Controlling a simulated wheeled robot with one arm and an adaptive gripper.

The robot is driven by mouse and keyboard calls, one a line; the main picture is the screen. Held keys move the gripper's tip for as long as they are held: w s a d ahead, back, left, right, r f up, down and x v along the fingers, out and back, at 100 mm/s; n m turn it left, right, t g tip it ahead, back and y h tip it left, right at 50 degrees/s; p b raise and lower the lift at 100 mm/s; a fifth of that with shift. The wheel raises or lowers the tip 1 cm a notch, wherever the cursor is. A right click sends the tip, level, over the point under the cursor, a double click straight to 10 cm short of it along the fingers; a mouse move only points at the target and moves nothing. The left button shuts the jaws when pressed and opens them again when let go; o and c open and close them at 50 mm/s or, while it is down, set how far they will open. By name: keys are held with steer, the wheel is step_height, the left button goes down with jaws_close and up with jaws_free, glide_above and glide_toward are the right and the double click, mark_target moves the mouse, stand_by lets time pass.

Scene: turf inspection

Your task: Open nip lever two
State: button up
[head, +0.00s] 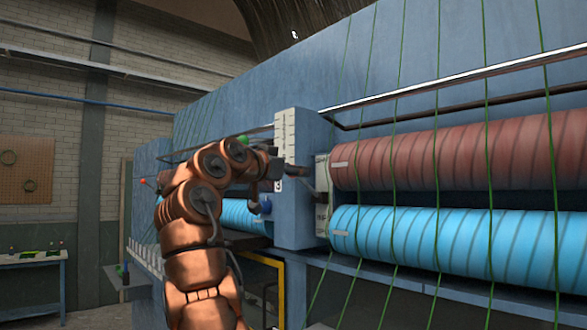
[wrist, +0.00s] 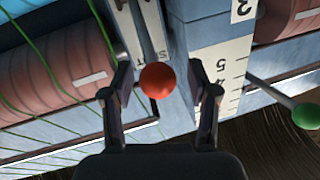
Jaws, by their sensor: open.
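In the wrist view a red ball knob (wrist: 157,80) sits on the end of a grey lever bar (wrist: 150,28). My gripper (wrist: 160,72) is open, with one finger on each side of the knob and gaps showing on both sides. A partly hidden label lies behind the lever; its full word cannot be read. A number marking this lever as two does not show. In the head view my gripper (head: 272,166) is at the blue housing's white-scaled post, and the red knob is hidden there.
A green knob (wrist: 305,116) on a rod stands right of my gripper. A white numbered scale (wrist: 228,75) is close beside the right finger. Red roller (head: 400,160) and blue roller (head: 420,236) lie right in the head view, with green strands crossing them.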

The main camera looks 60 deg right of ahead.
jaws_close()
stand_by(0.3)
steer(key=shift+f, duration=0.1)
